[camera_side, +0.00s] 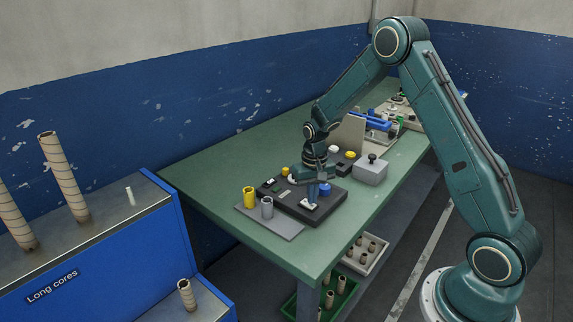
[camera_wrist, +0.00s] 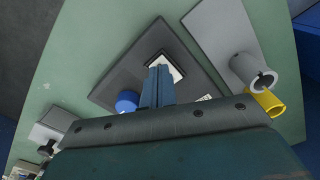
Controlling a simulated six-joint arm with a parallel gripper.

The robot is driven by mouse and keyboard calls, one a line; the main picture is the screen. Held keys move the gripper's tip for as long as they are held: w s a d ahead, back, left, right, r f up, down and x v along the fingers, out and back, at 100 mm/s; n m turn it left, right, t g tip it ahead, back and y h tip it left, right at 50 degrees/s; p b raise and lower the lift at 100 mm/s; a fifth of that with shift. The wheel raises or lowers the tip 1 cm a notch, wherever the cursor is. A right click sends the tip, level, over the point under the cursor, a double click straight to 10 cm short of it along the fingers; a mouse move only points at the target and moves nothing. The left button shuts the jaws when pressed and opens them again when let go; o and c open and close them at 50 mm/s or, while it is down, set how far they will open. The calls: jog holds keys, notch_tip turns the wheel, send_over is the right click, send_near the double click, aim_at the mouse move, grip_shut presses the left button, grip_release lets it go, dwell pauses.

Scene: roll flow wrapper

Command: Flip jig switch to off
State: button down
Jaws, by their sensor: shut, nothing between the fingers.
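A dark flat jig box (camera_side: 292,207) lies on the green table and also fills the middle of the wrist view (camera_wrist: 130,78). A switch with a pale square plate (camera_side: 309,206) is near its front corner. In the wrist view the switch plate (camera_wrist: 174,66) shows just past my fingertips. My gripper (camera_side: 312,197) is shut and empty, pointing down right over the switch. In the wrist view my gripper (camera_wrist: 160,70) overlaps the plate and hides part of it. I cannot tell whether the fingers touch the switch or which way its lever points.
A blue knob (camera_wrist: 127,101) is on the same box, close to my fingers. A grey plate (camera_side: 279,222) beside it carries a yellow cup (camera_side: 250,197) and a grey cup (camera_side: 267,208). A grey box with a black knob (camera_side: 371,170) stands to the right.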

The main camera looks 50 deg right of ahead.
jog(key=shift+r, duration=3)
jog(key=shift+r, duration=0.1)
jog(key=s+a+r+n+t, duration=0.1)
jog(key=s+a+r, duration=0.35)
jog(key=r, duration=0.35)
jog(key=s+a+r+n+t, duration=0.25)
jog(key=s+r, duration=0.25)
jog(key=r, duration=0.3)
jog(key=s+a+r+n+t, duration=0.1)
jog(key=s+a+r, duration=0.1)
jog(key=s, duration=0.6)
jog(key=s+a+r+n+t, duration=0.1)
jog(key=s+a, duration=0.3)
jog(key=s, duration=0.5)
jog(key=shift+r, duration=0.65)
jog(key=shift+n, duration=0.25)
